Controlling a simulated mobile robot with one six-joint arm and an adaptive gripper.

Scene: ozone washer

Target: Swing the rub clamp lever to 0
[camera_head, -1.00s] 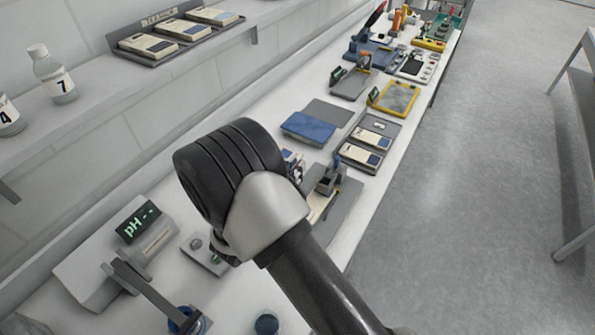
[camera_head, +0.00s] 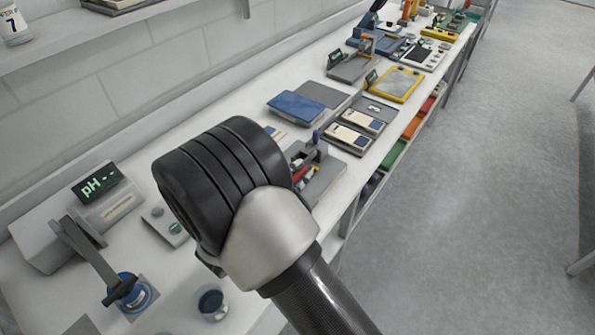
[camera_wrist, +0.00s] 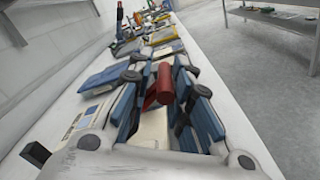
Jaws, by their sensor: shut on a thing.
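A red cylindrical handle (camera_wrist: 165,82) stands between the blue-padded fingers of my gripper (camera_wrist: 164,100) in the wrist view; I take it for the grip of the rub clamp lever. My gripper looks shut on it. In the head view my wrist hides most of the gripper; a bit of red (camera_head: 300,174) shows at its right edge. A clamp fixture with a blue-tipped upright (camera_head: 316,137) and a grey base (camera_head: 328,185) stands just right of my wrist. No 0 mark is legible, so the lever's setting cannot be read.
A pH meter (camera_head: 98,187) and a stand with a blue round part (camera_head: 128,292) are at left. A dark blue cup (camera_head: 212,303) is near the front. A tray with meters (camera_head: 355,130), a blue pad (camera_head: 296,106) and a yellow-framed plate (camera_head: 397,84) lie beyond. The aisle floor is clear.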

